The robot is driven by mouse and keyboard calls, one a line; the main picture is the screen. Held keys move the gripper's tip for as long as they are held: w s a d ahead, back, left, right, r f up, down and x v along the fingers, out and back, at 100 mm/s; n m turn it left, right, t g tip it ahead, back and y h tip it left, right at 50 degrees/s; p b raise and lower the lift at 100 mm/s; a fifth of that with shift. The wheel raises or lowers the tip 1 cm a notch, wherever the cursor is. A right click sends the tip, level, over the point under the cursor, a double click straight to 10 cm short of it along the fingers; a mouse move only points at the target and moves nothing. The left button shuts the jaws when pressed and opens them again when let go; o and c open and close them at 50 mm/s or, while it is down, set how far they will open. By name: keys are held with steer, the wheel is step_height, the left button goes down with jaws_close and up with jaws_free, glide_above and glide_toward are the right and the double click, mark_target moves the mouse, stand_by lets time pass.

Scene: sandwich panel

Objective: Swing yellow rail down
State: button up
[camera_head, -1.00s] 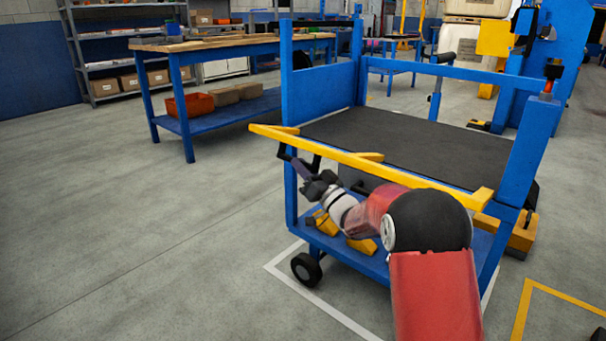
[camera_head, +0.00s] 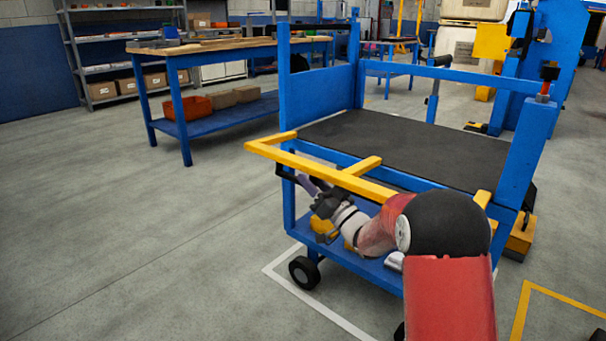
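The yellow rail (camera_head: 325,174) runs along the near side of the blue cart (camera_head: 527,150), standing out from it on short yellow arms. Its left end sticks out past the cart's front left post, and my red arm hides its right part. My gripper (camera_head: 287,174) is below and beside the rail's left part, near the blue post. Its dark fingers look spread apart, with no part of the rail visible between them. Whether a finger touches the rail I cannot tell.
The cart has a black mat (camera_head: 410,148) on top and a lower blue shelf with yellow pieces. A workbench (camera_head: 200,48) with an orange bin (camera_head: 188,107) stands behind at the left. The floor left of the cart is clear.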

steer(key=shift+v, duration=1.5)
steer(key=shift+d, duration=0.1)
steer(key=b+v, duration=0.4)
steer(key=v, duration=0.5)
steer(key=shift+w+d, duration=0.3)
steer(key=shift+w, duration=0.15)
